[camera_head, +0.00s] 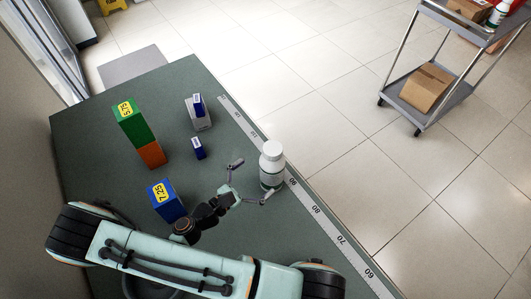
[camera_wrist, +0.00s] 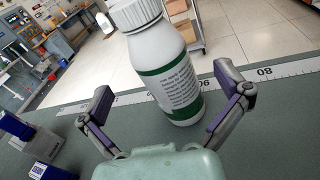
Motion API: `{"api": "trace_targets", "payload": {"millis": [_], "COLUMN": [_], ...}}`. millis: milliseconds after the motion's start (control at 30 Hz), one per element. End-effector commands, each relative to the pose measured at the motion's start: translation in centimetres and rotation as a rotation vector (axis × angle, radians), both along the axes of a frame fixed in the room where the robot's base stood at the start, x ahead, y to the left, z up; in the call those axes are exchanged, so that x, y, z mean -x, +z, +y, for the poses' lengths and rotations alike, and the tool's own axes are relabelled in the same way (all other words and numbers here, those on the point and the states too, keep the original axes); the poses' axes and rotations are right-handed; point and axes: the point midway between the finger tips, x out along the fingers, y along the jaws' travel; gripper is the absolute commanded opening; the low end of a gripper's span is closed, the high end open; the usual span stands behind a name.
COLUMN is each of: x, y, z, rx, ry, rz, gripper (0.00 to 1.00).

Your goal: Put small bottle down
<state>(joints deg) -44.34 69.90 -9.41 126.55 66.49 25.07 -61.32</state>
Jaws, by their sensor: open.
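A small white bottle (camera_head: 271,167) with a green-banded label and a ribbed white cap stands upright on the dark green table (camera_head: 95,118), beside the ruler strip near its right edge. My gripper (camera_head: 252,181) is open close to the bottle. In the wrist view the bottle (camera_wrist: 168,65) stands just beyond and between the spread fingers of my gripper (camera_wrist: 163,110). I cannot tell if either finger touches it.
A green box (camera_head: 133,122) sits on an orange box (camera_head: 152,153). A blue box (camera_head: 166,200), a small blue block (camera_head: 198,148) and a grey block with a blue block (camera_head: 198,104) on it stand nearby. A cart (camera_head: 433,112) holding cardboard boxes stands on the floor at the upper right.

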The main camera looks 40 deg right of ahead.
Motion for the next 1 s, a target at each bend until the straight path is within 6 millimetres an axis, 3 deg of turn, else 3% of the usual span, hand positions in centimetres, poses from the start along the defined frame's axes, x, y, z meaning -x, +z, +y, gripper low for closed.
{"api": "trace_targets", "payload": {"millis": [100, 267, 700, 1000], "x": [0.9, 0.9, -0.9, -1.1], "y": [-1.5, -1.9, -1.9, -2.0], "z": [0.4, 0.8, -4.8, -5.3], "rx": [0.097, 0.135, 0.131, 0.129], "ry": [0.080, 0.135, 0.133, 0.135], "rz": [0.084, 0.112, 0.112, 0.111], "gripper": [0.99, 0.99, 0.99, 0.99]}}
